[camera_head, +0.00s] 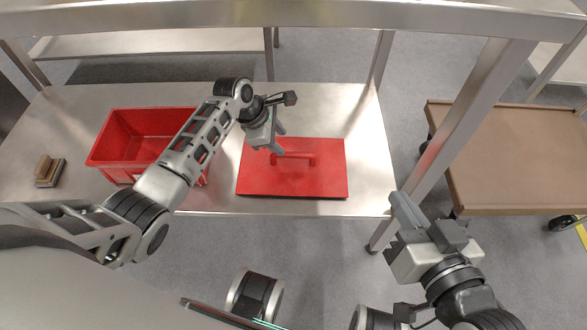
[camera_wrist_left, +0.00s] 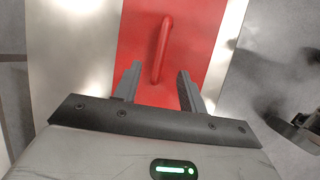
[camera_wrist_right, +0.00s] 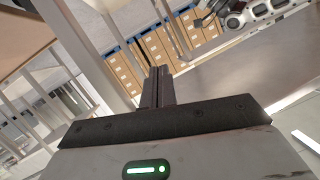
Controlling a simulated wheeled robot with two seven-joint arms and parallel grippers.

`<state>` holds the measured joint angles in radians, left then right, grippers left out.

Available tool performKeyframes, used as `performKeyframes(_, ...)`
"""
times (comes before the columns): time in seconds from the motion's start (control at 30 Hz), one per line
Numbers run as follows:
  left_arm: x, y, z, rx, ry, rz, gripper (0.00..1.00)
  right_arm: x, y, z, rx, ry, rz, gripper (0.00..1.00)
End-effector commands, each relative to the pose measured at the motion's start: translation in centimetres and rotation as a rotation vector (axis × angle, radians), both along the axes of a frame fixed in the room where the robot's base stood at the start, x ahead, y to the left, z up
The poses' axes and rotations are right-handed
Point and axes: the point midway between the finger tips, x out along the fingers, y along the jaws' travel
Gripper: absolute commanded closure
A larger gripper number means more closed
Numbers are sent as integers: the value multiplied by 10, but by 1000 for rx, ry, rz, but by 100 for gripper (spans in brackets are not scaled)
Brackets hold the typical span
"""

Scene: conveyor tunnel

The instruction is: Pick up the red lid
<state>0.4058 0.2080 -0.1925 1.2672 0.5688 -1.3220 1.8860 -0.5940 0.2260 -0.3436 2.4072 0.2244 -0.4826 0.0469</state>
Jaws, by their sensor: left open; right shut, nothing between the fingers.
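The red lid (camera_head: 310,182) lies flat on the metal table, with a raised bar handle (camera_head: 297,160) at its middle. My left gripper (camera_head: 278,140) is open and above the lid's upper left part, close to the handle. In the left wrist view the handle (camera_wrist_left: 162,50) stands ahead between the two open fingers (camera_wrist_left: 156,85), and nothing is between the fingertips. The red lid (camera_wrist_left: 205,45) fills the middle of that view. My right gripper (camera_head: 402,215) is shut and empty, off the table's right front corner. Its closed fingers show in the right wrist view (camera_wrist_right: 158,85).
A red bin (camera_head: 125,150) stands left of the lid, partly behind my left arm. Small brown blocks (camera_head: 48,170) lie at the table's left. A metal frame leg (camera_head: 450,130) rises by the right edge. A brown-topped cart (camera_head: 520,160) stands further right.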

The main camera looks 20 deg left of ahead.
Motion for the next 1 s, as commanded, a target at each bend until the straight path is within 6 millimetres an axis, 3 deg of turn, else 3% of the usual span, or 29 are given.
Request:
performKeyframes(0.03,3,-4,-16,-1,-1,-1,58,1,2,-4,33,-7,0,100)
performKeyframes(0.1,7,-8,-27,1,-1,-2,58,2,4,-2,75,-13,3,100)
performKeyframes(0.37,13,-15,-43,1,-3,-2,58,3,8,6,154,-23,8,100)
performKeyframes(0.6,20,-28,-77,1,-3,-3,58,3,14,9,296,-50,26,100)
performKeyframes(0.8,25,-33,-88,1,-3,-2,58,17,9,35,245,-238,28,100)
performKeyframes(1.0,25,-34,-87,1,-4,-2,58,18,8,40,238,-260,27,100)
